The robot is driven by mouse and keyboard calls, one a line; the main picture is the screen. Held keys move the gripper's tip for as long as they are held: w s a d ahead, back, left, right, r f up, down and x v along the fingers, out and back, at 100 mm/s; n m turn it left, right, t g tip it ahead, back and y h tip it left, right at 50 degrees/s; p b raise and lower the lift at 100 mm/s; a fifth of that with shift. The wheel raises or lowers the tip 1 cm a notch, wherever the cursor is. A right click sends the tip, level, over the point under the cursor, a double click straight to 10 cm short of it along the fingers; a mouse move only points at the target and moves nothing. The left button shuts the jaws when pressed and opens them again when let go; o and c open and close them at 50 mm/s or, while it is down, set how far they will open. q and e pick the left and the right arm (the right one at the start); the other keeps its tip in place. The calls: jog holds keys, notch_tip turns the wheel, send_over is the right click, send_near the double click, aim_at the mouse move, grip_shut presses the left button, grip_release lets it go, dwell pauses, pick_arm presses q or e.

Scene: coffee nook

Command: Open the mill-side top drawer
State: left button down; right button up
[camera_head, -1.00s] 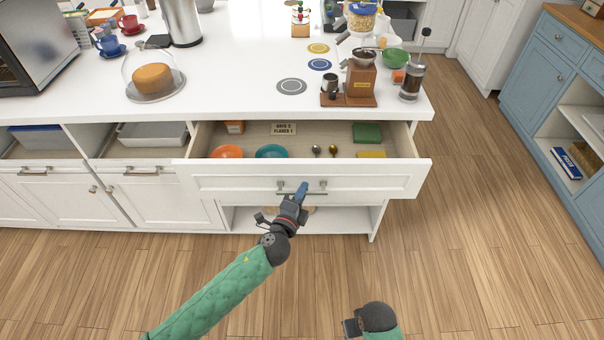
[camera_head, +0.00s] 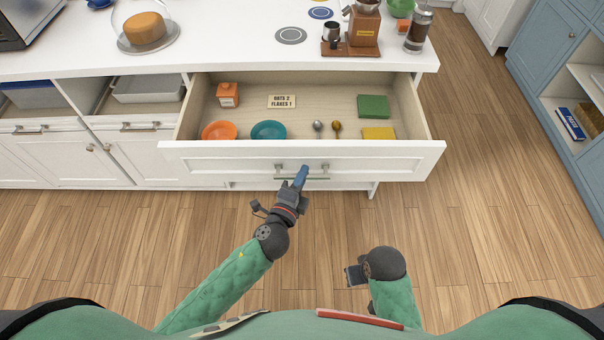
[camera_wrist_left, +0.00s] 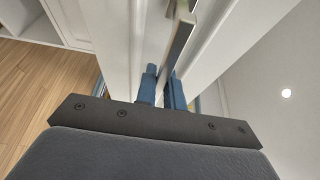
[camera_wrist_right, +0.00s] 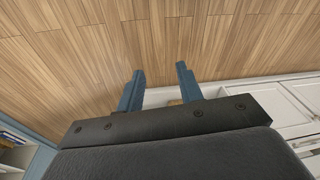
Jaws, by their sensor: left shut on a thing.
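The mill-side top drawer (camera_head: 240,163) stands well open under the wooden coffee mill (camera_head: 362,28). Its bar handle (camera_head: 318,178) is on the white front. My left gripper (camera_head: 300,178) is shut on the handle. In the left wrist view its blue fingers (camera_wrist_left: 164,85) close around the handle bar (camera_wrist_left: 178,45). In the drawer lie an orange bowl (camera_head: 219,131), a teal bowl (camera_head: 268,131), two spoons, a green block (camera_head: 373,106), a yellow block (camera_head: 378,133), an orange box (camera_head: 228,95) and a label card (camera_head: 281,102). My right gripper (camera_wrist_right: 159,85) is open and empty above the floor.
The white counter (camera_head: 230,50) holds a cake under a glass dome (camera_head: 145,30), a French press (camera_head: 417,28) and round coasters. A blue cabinet (camera_head: 540,50) stands at the right. The wooden floor (camera_head: 470,230) between is clear.

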pick_arm(q)
jog(key=c, duration=1.5)
grip_release()
jog(key=shift+s, duration=0.1)
pick_arm(e)
jog(key=shift+f, duration=0.15)
